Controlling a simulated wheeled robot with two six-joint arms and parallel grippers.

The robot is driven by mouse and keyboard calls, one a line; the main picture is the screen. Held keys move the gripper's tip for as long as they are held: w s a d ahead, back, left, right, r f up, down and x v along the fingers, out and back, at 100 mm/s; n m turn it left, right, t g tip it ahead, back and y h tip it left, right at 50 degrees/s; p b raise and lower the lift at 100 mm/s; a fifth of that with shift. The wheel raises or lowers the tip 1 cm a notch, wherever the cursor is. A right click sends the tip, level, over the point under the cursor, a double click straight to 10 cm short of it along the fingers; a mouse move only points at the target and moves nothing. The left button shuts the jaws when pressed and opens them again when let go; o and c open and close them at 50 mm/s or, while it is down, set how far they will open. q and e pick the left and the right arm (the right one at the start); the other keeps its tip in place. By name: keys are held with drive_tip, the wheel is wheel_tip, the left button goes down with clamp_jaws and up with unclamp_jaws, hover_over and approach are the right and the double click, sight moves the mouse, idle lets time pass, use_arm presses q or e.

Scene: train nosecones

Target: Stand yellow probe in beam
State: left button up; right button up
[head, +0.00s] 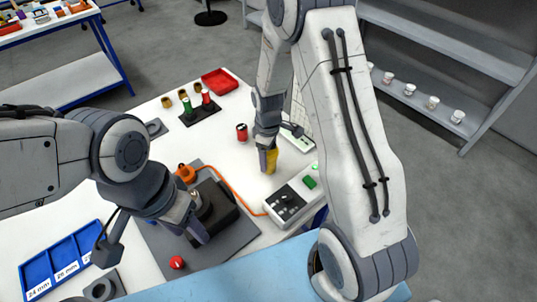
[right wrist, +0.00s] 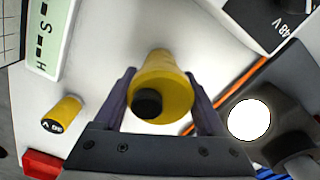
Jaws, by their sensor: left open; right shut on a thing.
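My right gripper (head: 268,168) is shut on the yellow probe (head: 272,160), near the middle of the white table. In the right wrist view, the probe (right wrist: 172,72) is a yellow cylinder with a black round tip, between the two fingers of the right gripper (right wrist: 163,103). I cannot tell whether it touches the table. My left gripper (head: 196,222) is open at the dark device (head: 218,208) on the grey mat. A bright white disc (right wrist: 249,120) shows on a dark body in the right wrist view. I cannot make out a beam for certain.
An orange cable (head: 229,187) runs across to a white-and-black box (head: 292,201). A smaller yellow cylinder (right wrist: 66,110) lies left of the gripper in the wrist view. A red cylinder (head: 242,132), red tray (head: 220,81) and blue tray (head: 65,262) are on the table.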

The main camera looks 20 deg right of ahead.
drive_tip(key=shift+f, duration=0.2)
drive_tip(key=o, duration=1.4)
drive_tip(key=shift+r, duration=0.15)
wheel_tip(320, 180, up, 11)
drive_tip(key=shift+b, duration=0.9)
drive_tip(key=shift+s+a+r, duration=0.45)
drive_tip(key=shift+a+r, duration=0.35)
drive_tip(key=shift+r, duration=0.05)
drive_tip(key=s+a+r, duration=0.1)
drive_tip(key=s+a, duration=0.3)
drive_tip(key=s, duration=0.3)
drive_tip(key=s+a+r+m, duration=0.1)
drive_tip(key=s+a, duration=0.3)
drive_tip(key=s, duration=0.4)
drive_tip(key=s+a+r+m+y, duration=0.1)
drive_tip(key=s+a, duration=0.3)
drive_tip(key=s, duration=0.4)
drive_tip(key=shift+r, duration=0.9)
